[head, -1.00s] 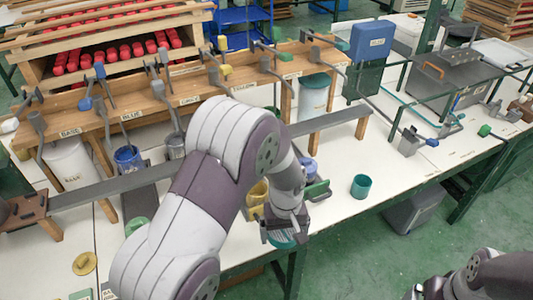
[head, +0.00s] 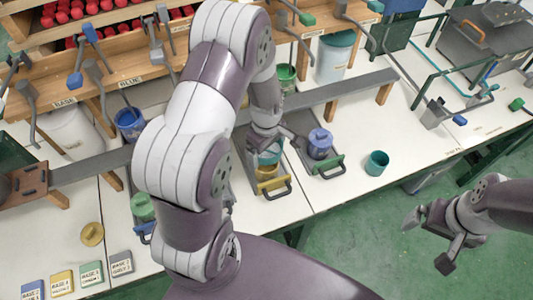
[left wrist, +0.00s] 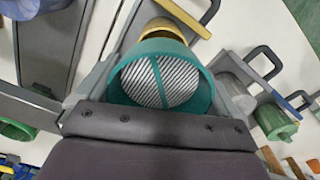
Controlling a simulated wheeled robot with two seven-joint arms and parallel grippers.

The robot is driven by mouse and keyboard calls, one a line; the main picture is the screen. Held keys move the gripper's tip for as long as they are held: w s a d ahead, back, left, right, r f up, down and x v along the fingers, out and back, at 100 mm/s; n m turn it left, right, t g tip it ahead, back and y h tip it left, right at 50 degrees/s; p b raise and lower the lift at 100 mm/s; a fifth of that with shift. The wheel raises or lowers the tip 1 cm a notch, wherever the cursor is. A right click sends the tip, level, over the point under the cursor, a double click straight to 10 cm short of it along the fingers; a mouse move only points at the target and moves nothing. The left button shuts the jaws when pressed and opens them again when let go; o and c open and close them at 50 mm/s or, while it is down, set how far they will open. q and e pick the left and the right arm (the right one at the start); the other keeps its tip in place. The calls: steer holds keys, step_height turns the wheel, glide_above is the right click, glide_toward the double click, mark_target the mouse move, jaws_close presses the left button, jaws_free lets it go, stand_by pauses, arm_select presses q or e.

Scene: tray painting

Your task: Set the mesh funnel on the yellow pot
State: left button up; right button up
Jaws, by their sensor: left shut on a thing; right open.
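My left gripper (head: 266,143) is shut on the teal mesh funnel (head: 270,156). In the left wrist view the funnel (left wrist: 204,92) is a teal ring with a striped mesh, between the fingers. The yellow pot (head: 266,174) stands on a grey handled tray, directly below the funnel in the head view. In the left wrist view the pot (left wrist: 166,27) shows past the funnel's rim, partly hidden by it. I cannot tell whether funnel and pot touch. My right gripper (head: 432,238) is open and empty, off the table's front edge.
A blue lidded pot (head: 320,143) stands on a tray just right of the yellow pot. A teal cup (head: 376,163) stands further right on bare table. A grey rail (head: 335,88) runs behind. A yellow lid (head: 92,234) and labelled cards lie at left.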

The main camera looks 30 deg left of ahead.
mark_target(266, 152)
arm_select(q)
steer(key=f, duration=0.2)
steer(key=shift+s+d+f, duration=0.15)
steer(key=shift+s+f, duration=0.1)
steer(key=shift+f, duration=0.05)
steer(key=shift+w+f, duration=0.15)
steer(key=shift+f, duration=0.05)
steer(key=shift+f, duration=0.6)
steer(key=o, duration=0.7)
steer(key=shift+c, duration=0.2)
steer(key=r, duration=1.3)
steer(key=shift+s+d+r, duration=0.1)
steer(key=shift+s+r, duration=0.05)
steer(key=shift+s, duration=0.05)
steer(key=s+d+r+m+t, duration=0.1)
steer(key=s+d+r+m, duration=0.2)
steer(key=m, duration=1.1)
steer(key=s+d, duration=0.2)
steer(key=s, duration=0.3)
steer(key=shift+s+r+m, duration=0.25)
steer(key=shift+r+m, duration=0.05)
steer(key=shift+r, duration=0.1)
